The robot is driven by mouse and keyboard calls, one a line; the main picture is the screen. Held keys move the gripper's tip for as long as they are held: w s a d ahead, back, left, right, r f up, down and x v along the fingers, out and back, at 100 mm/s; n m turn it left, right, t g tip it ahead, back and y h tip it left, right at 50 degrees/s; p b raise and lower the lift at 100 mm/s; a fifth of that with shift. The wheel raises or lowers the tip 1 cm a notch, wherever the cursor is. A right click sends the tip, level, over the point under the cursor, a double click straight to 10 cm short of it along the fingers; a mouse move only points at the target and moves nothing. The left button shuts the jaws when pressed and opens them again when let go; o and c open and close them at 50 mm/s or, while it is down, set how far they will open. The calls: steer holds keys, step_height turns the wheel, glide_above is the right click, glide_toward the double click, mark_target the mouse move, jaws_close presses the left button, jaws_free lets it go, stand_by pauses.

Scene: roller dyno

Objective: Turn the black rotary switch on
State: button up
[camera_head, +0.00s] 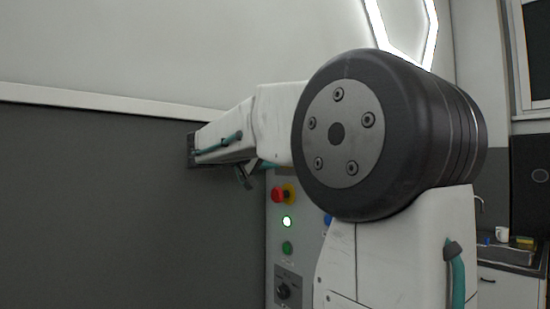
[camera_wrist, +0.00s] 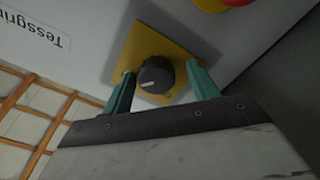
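In the wrist view, a black rotary switch (camera_wrist: 156,78) with a white mark sits on a square yellow plate (camera_wrist: 150,39) on a light panel. My gripper (camera_wrist: 160,72) has its two teal fingers open on either side of the knob, with a visible gap at least on the right. Whether either finger touches it is unclear. In the head view this knob and my fingertips are hidden behind my arm. That view shows another black rotary knob (camera_head: 283,291) on a dark plate low on the grey panel.
A red button (camera_head: 278,195) on a yellow base, a lit green lamp (camera_head: 287,221) and a darker green button (camera_head: 287,247) sit on the panel. The red button (camera_wrist: 239,2) also shows at the wrist view's top edge. A sink counter (camera_head: 508,254) stands far right.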

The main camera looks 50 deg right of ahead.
steer(key=v, duration=0.7)
steer(key=shift+w+a, duration=0.15)
steer(key=shift+a, duration=0.15)
stand_by(0.4)
steer(key=s+a+f+n+t+y, duration=0.1)
steer(key=s+a+f+n+y, duration=0.2)
steer(key=f, duration=0.6)
steer(key=s+a+f+n+t+y, duration=0.1)
steer(key=a+f+n+t+y, duration=0.25)
steer(key=f, duration=0.65)
steer(key=s+a+f+n+y, duration=0.5)
steer(key=s+a+f+y, duration=0.6)
steer(key=s+a+f, duration=0.6)
steer(key=a+t, duration=0.1)
steer(key=a, duration=0.2)
steer(key=shift+s+a+f, duration=0.2)
steer(key=shift+s+a, duration=0.1)
steer(key=shift+s, duration=0.05)
